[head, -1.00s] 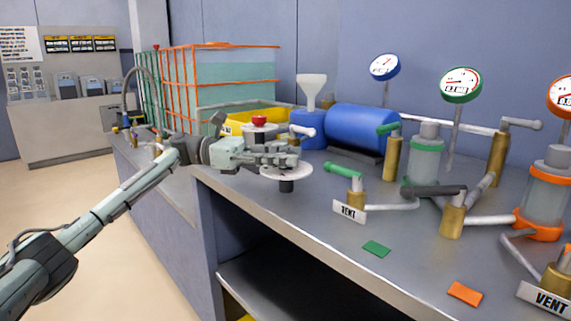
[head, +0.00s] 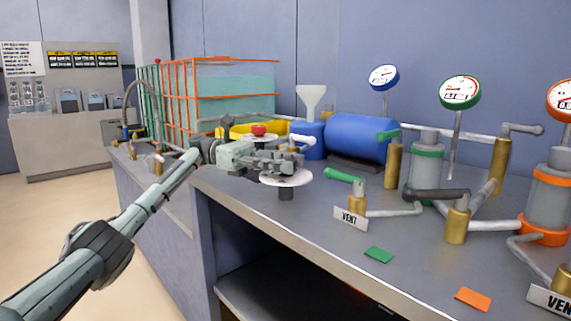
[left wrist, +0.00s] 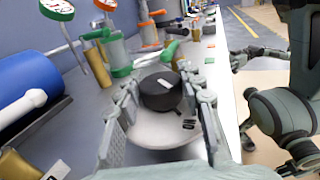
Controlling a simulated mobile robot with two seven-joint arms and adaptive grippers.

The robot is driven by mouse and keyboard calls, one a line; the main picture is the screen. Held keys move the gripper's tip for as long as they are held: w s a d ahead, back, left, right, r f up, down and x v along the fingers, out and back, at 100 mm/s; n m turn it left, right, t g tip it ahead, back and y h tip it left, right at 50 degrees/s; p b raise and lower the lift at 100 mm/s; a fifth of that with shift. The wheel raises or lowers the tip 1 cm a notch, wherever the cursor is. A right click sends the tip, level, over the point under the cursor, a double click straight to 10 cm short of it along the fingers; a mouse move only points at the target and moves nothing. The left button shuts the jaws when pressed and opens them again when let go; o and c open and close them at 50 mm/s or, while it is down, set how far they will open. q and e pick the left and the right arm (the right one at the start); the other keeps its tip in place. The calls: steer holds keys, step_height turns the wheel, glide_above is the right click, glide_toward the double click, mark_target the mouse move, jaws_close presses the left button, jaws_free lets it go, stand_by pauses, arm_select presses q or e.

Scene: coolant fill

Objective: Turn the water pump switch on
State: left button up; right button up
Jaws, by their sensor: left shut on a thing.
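The switch is a black round knob (left wrist: 163,92) on a white disc, with a pale mark on its top. Dark label patches sit on the disc beside it. In the head view the white disc (head: 287,179) stands on a short dark post near the bench's front edge. My left gripper (head: 290,163) is over the disc, its fingers hiding the knob there. In the left wrist view its fingers (left wrist: 163,110) are on both sides of the knob, shut on it. My right gripper (left wrist: 256,54) shows small at the right of the left wrist view, away from the switch; its opening is unclear.
A red-topped knob (head: 258,130) stands just behind my left gripper. A blue tank (head: 362,137) and a white funnel (head: 311,100) are behind the disc. A green-handled vent valve (head: 346,176) stands to the right. The bench front is mostly clear.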

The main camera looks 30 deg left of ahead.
arm_select(q)
steer(key=shift+r, duration=0.1)
steer(key=o, duration=1.2)
step_height(320, 180, up, 10)
steer(key=shift+f, duration=0.1)
